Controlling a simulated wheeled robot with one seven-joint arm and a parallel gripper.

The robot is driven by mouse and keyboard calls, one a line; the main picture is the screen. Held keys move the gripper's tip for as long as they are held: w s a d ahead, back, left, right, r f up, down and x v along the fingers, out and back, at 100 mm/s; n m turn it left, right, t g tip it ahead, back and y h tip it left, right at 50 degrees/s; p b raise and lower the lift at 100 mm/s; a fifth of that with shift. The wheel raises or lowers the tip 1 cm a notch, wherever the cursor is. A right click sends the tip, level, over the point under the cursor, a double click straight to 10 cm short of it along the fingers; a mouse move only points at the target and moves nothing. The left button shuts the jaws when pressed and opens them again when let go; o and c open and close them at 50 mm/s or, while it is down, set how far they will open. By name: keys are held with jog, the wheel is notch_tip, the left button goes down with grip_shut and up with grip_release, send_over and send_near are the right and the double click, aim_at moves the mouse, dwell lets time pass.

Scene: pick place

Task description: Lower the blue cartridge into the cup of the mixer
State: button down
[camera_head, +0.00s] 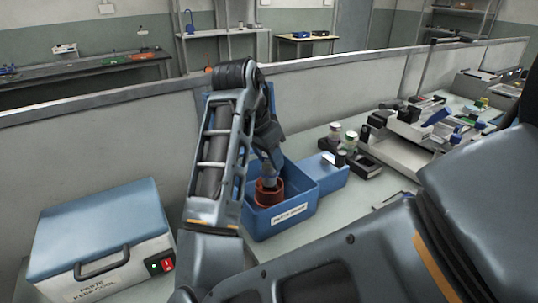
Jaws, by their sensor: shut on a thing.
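The mixer (262,229) is an open blue box with a white label on its front, standing on the bench in the middle of the head view. Its orange-red cup (269,197) sits inside, near the left wall. My gripper (267,158) points down over the mixer and is shut on the cartridge (268,173), a small grey-blue piece seen just above or at the cup's mouth. My arm and gripper hide much of the cartridge and the mixer's left side. I cannot tell whether the cartridge's lower end is inside the cup.
A blue-lidded box (98,230) with a handle stands at the left. Small jars (351,140) and a black block (364,165) lie right of the mixer. A grey fixture (425,135) fills the right bench. A low partition (320,100) runs behind.

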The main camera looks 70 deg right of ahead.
aim_at(269, 166)
jog(key=shift+f+b, duration=1.1)
jog(key=shift+f, duration=0.45)
dwell(0.4)
jog(key=c, duration=0.6)
grip_release()
jog(key=c, duration=0.3)
jog(key=shift+c, duration=0.2)
jog(key=shift+r, duration=0.1)
jog(key=shift+r+p, duration=3.15)
jog(key=shift+r, duration=0.3)
jog(key=shift+f, duration=0.1)
